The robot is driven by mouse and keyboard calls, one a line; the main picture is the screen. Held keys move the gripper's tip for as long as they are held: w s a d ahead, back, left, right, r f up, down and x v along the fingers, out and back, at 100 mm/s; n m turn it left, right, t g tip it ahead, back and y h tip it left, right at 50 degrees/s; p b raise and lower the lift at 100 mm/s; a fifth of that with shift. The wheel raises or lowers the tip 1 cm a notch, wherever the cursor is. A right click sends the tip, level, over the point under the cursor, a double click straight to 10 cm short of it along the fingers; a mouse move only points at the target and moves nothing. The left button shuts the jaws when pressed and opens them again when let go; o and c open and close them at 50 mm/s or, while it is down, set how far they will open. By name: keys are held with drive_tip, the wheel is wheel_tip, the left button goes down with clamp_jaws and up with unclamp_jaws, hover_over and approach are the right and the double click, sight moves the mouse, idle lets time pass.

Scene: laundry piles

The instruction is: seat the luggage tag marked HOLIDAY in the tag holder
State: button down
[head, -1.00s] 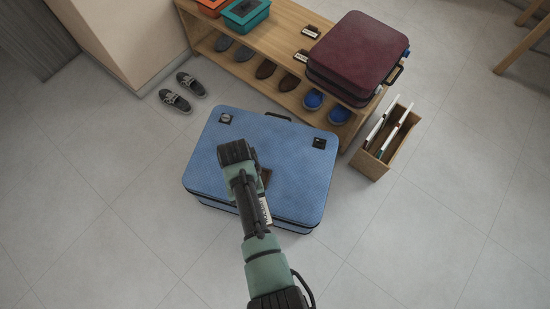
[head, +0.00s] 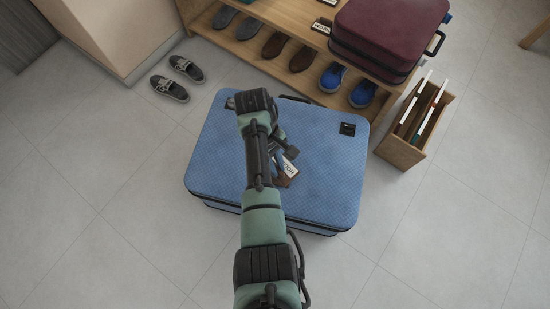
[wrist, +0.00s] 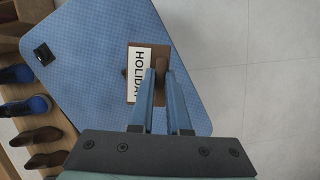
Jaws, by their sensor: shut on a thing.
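The luggage tag marked HOLIDAY (wrist: 138,73) is a brown plate with a white label strip. My gripper (wrist: 161,75) is shut on a raised brown part of it, between two blue fingers. The tag also shows in the head view (head: 290,166), tilted beside my gripper (head: 282,152), over the blue suitcase (head: 315,185). Whether it touches the lid is unclear. Dark square fittings sit near the lid's far corners: the right one (head: 347,129) is clear and also shows in the wrist view (wrist: 44,54); the left one (head: 230,103) is partly hidden by my arm. I cannot tell which part is the tag holder.
A wooden shelf (head: 235,50) with several shoes stands behind the suitcase. A maroon suitcase (head: 390,30) and another tag (head: 322,26) are on it. A wooden box with upright boards (head: 405,152) stands right. Grey shoes (head: 169,88) lie left. The floor in front is clear.

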drive_tip(key=w+f+n+b, duration=0.1)
drive_tip(key=f+n+b, duration=0.1)
drive_tip(key=f+b, duration=0.4)
drive_tip(key=w+a+f+n+t+b, duration=0.1)
drive_tip(key=w+f+n+b, duration=0.1)
drive_tip(key=f+b, duration=0.5)
drive_tip(key=w+f+n+h+b, duration=0.1)
drive_tip(key=w+f+n+b, duration=0.1)
drive_tip(key=f+b, duration=0.4)
wheel_tip(320, 180, down, 2)
drive_tip(key=shift+w+a+f+n+t, duration=0.1)
drive_tip(key=shift+a+n+t, duration=0.05)
drive_tip(key=shift+n+t, duration=0.25)
drive_tip(key=c, duration=1.3)
unclamp_jaws()
drive_tip(key=o, duration=0.4)
